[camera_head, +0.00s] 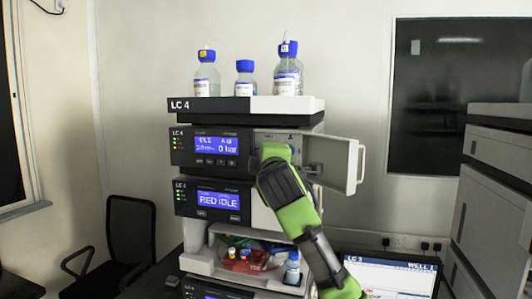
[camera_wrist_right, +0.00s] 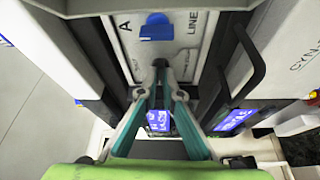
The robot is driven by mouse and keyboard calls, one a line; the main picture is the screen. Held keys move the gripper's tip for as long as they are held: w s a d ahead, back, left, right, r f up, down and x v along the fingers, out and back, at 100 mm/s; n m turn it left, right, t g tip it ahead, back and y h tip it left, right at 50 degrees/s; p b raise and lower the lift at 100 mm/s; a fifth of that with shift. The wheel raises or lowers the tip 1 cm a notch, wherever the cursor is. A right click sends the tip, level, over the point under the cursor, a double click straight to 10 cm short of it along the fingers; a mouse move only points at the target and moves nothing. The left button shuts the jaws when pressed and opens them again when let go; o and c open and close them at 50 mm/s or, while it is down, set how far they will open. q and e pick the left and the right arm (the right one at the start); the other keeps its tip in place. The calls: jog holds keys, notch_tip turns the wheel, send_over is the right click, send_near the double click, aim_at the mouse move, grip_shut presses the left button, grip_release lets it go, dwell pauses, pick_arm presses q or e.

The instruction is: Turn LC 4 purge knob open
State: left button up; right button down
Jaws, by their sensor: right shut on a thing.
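The LC 4 stack has a pump module (camera_head: 208,147) with a lit blue display, and its front door (camera_head: 342,162) stands open to the right. My right gripper reaches into the open compartment; in the head view my green and black wrist hides its fingers. In the right wrist view my right gripper (camera_wrist_right: 160,72) has its teal fingers brought together on a small dark purge knob (camera_wrist_right: 160,63). A blue part (camera_wrist_right: 157,27) sits on the white panel beyond, between "A" and "LINE" lettering. The fingertips largely cover the knob, so its angle cannot be told. My left gripper is out of view.
Several blue-capped bottles (camera_head: 206,78) stand on the top tray (camera_head: 250,105). A second module (camera_head: 213,203) and an open bay with vials lie below. The open door's black handle (camera_wrist_right: 248,55) is close to the fingers' right.

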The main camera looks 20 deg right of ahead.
jog(key=c, duration=2.2)
grip_release()
jog(key=shift+d+r, duration=0.15)
jog(key=shift+w+d, duration=0.1)
jog(key=v, duration=1.2)
